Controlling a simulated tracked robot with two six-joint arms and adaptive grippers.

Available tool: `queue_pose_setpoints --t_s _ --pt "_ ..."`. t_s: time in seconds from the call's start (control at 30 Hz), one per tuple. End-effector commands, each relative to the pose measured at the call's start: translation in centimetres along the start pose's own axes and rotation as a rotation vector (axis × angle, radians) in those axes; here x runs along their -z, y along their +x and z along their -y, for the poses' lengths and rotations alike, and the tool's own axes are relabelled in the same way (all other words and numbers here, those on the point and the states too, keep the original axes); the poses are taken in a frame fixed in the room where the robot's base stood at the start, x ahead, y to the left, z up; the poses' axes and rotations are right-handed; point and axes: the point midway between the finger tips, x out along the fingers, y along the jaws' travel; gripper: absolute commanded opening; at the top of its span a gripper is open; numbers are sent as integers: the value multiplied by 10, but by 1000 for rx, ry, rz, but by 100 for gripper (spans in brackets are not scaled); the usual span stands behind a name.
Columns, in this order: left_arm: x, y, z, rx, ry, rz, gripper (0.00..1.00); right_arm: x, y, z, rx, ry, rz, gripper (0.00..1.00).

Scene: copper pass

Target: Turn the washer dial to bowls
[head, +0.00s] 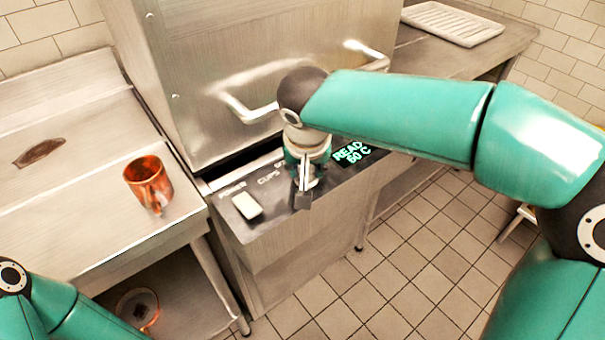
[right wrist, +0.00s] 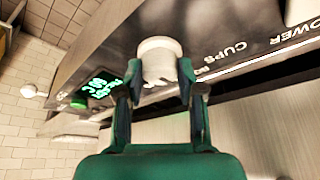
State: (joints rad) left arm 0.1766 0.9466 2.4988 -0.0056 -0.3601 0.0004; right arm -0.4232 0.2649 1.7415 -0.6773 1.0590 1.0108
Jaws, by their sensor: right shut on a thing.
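The washer's front panel (head: 255,225) carries a white switch (head: 246,206) under POWER, the word CUPS, a partly hidden label and a lit display (head: 352,153) that shows READY and 60 C. My right gripper (head: 304,196) points down at the panel, right of CUPS, and hides the dial in the head view. In the right wrist view the pale dial (right wrist: 158,58) sits between the fingertips of my right gripper (right wrist: 160,82), which is shut on it. Which label the dial points to cannot be told. My left gripper is out of view; only part of that arm shows at lower left.
The washer hood (head: 240,60) with its bar handle (head: 250,112) rises behind the panel. A copper mug (head: 148,182) stands on the left steel counter; another copper piece (head: 137,308) is on the shelf below. A white rack (head: 452,22) lies on the back-right counter.

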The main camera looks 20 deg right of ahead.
Motion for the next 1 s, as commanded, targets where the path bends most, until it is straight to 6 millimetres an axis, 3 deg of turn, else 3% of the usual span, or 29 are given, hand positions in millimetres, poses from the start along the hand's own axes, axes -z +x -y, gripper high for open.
queue_pose_setpoints --t_s 0.03,0.73,0.77,0.9,1.0 --pt "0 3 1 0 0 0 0 -7 5 0 -16 16 18 3" --pt "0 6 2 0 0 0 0 -6 3 0 -49 88 19 3" --pt "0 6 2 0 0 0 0 -6 3 0 -48 88 19 43" --pt "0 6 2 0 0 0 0 -4 2 0 -46 89 15 62" --pt "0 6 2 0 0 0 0 -4 2 0 -45 89 12 62"
